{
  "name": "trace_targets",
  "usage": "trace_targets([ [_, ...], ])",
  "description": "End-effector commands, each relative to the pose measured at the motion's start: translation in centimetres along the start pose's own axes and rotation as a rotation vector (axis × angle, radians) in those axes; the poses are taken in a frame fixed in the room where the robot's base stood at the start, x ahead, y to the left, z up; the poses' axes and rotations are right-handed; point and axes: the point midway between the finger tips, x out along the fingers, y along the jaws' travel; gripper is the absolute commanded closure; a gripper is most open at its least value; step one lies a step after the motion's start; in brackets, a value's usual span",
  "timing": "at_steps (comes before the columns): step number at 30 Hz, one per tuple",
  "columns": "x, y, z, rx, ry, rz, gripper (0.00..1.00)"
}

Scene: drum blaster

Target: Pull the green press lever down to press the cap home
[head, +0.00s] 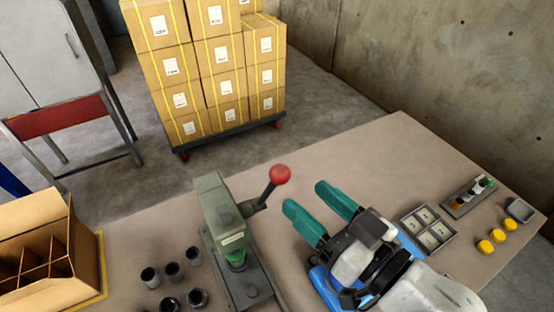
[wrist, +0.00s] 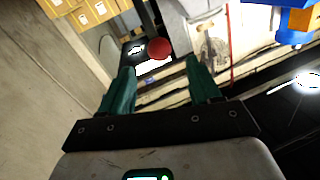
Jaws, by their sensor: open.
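The green press (head: 218,205) stands on the bench at the middle. Its dark lever (head: 266,194) slants up to the right and ends in a red ball knob (head: 280,174). A small bright green piece (head: 236,260) shows under the press head; I cannot tell whether it is the cap or how it sits. My gripper (head: 306,198) has two teal fingers, open and empty, just right of the knob and apart from it. In the wrist view the red knob (wrist: 158,48) appears ahead, between the fingertips of my gripper (wrist: 161,68).
Several dark cups (head: 173,271) stand left of the press, beside an open divided carton (head: 45,250). A grey compartment tray (head: 427,229), a small rack (head: 468,199) and yellow caps (head: 498,236) lie to the right. Stacked boxes (head: 215,65) stand on a cart behind the bench.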

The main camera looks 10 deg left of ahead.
Motion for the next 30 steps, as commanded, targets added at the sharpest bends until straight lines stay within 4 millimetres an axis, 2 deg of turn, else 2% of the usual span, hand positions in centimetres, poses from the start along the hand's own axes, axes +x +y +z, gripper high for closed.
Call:
trace_targets([
  [1,0.4,0.1,0.5,-0.004,0.002,-0.003,0.38],
  [9,2.1,0.1,0.6,-0.003,0.003,0.001,0.38],
  [15,4.8,0.1,0.5,-0.003,0.001,0.0,0.38],
  [17,5.8,-0.1,-0.2,0.0,-0.002,0.001,0.38],
  [24,9.1,0.1,0.0,0.001,-0.003,0.003,0.38],
  [30,10.1,0.1,0.1,0.0,-0.002,0.003,0.38],
])
